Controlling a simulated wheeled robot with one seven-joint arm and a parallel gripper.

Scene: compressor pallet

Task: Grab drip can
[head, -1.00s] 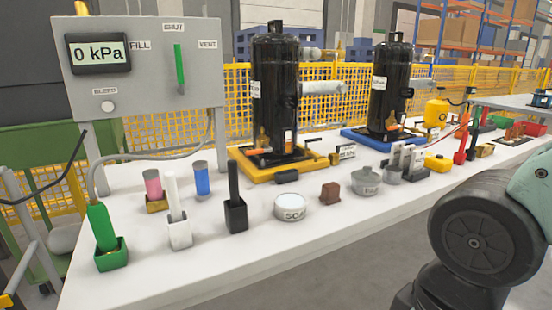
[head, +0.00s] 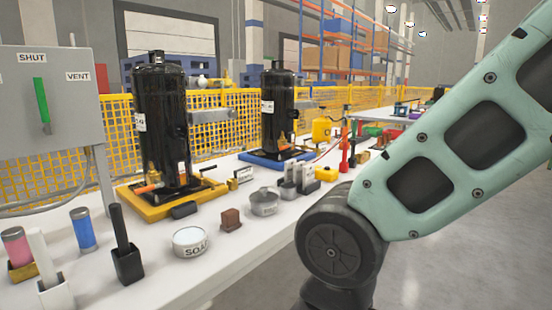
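A small round grey metal can (head: 264,202) stands on the white bench, right of the brown block; its label is too small to read, so I cannot tell if it is the drip can. A yellow can-like container (head: 321,129) stands farther back on the bench, right of the second black compressor. My gripper is out of view; only links of my arm show at the right, in front of part of the bench.
Two black compressors stand on a yellow tray (head: 160,208) and a blue tray (head: 250,157). Grey floor lies open at the right.

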